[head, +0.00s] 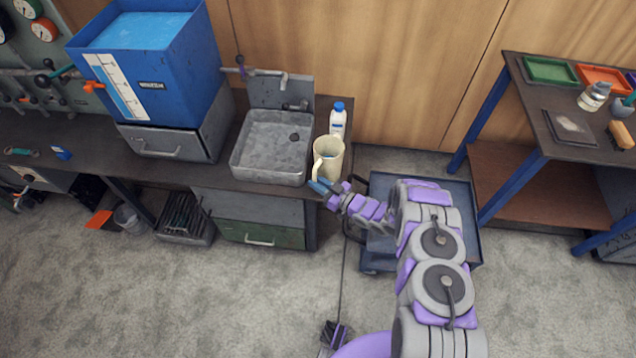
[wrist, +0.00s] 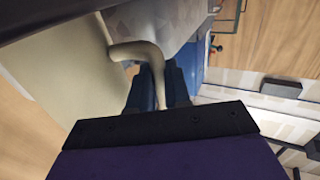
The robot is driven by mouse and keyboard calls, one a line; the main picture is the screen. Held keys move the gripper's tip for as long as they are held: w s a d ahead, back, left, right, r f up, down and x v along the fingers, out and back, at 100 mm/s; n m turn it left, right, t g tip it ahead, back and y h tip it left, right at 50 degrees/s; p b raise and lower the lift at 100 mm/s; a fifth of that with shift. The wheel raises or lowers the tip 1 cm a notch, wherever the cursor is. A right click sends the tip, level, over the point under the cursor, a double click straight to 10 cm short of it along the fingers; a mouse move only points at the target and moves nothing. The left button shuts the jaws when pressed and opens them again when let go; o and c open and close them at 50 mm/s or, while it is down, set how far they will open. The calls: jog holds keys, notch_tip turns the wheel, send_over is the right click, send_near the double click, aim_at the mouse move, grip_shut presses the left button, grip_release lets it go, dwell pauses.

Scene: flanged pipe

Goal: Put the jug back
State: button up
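The cream jug (head: 330,157) is upright at the right end of the dark workbench, right beside the grey sink. Its handle faces the bench's front left. My gripper (head: 322,187) is at the handle, low on the jug's near side. In the wrist view the jug's wall (wrist: 60,75) fills the left, and its curved handle (wrist: 150,55) runs down between the blue fingers of my gripper (wrist: 158,88). The fingers look closed on the handle from both sides; the tips are partly hidden. I cannot tell whether the jug's base touches the bench.
The grey sink (head: 268,148) with a tap is left of the jug. A white bottle with a blue cap (head: 338,120) stands just behind it. A blue tank (head: 150,60) is farther left. A blue cart (head: 460,200) is below right, and a shelf table (head: 590,135) stands at right.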

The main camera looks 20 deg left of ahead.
jog(key=o, duration=0.4)
jog(key=shift+d, duration=0.1)
jog(key=shift+d+r, duration=0.15)
jog(key=p+v, duration=0.3)
jog(key=v, duration=0.8)
jog(key=shift+s+d, duration=0.1)
jog(key=shift+d, duration=0.2)
